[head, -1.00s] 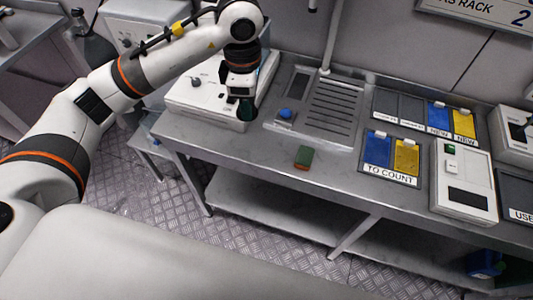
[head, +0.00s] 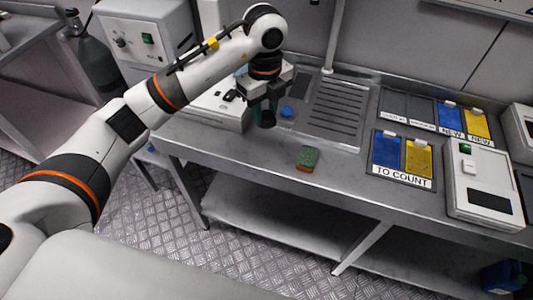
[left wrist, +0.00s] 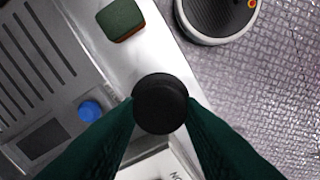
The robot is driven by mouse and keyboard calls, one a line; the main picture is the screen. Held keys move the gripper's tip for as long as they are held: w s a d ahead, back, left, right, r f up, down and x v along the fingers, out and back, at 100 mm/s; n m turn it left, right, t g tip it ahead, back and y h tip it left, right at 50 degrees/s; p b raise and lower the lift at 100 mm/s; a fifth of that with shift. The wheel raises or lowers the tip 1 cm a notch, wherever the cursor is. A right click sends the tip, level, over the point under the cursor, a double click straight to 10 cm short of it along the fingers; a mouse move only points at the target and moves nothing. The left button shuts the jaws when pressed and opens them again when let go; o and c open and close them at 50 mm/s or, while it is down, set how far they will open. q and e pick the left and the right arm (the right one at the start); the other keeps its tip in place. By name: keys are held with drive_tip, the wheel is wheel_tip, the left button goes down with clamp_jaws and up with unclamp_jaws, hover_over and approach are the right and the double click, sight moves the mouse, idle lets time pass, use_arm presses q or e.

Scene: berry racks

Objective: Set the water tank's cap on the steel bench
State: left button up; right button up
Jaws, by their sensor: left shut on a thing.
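My left gripper (head: 267,113) is shut on a round black cap (left wrist: 160,103), which shows between the dark green fingertips in the left wrist view. In the head view the fingers mostly hide the cap. The gripper is over the left part of the steel bench (head: 245,152), just right of a white machine (head: 212,108). I cannot tell whether the cap touches the bench. Which thing is the water tank is not clear from these views. My right gripper is not in view.
A green and brown sponge (head: 308,158) lies near the bench's front edge. A grooved drain panel with a blue knob (head: 287,111) is to the right of the gripper. Blue and yellow trays (head: 386,150) and a white device (head: 484,185) stand further right. Bare steel lies around the sponge.

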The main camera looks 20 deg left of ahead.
use_arm(q)
drive_tip(key=shift+f+n, duration=0.3)
wheel_tip(320, 180, down, 10)
drive_tip(key=shift+r+p, duration=0.2)
drive_tip(key=shift+p, duration=0.15)
drive_tip(key=shift+f, duration=0.2)
drive_tip(key=o, duration=0.9)
drive_tip(key=shift+o, duration=0.2)
wheel_tip(320, 180, up, 12)
drive_tip(key=shift+r, duration=0.25)
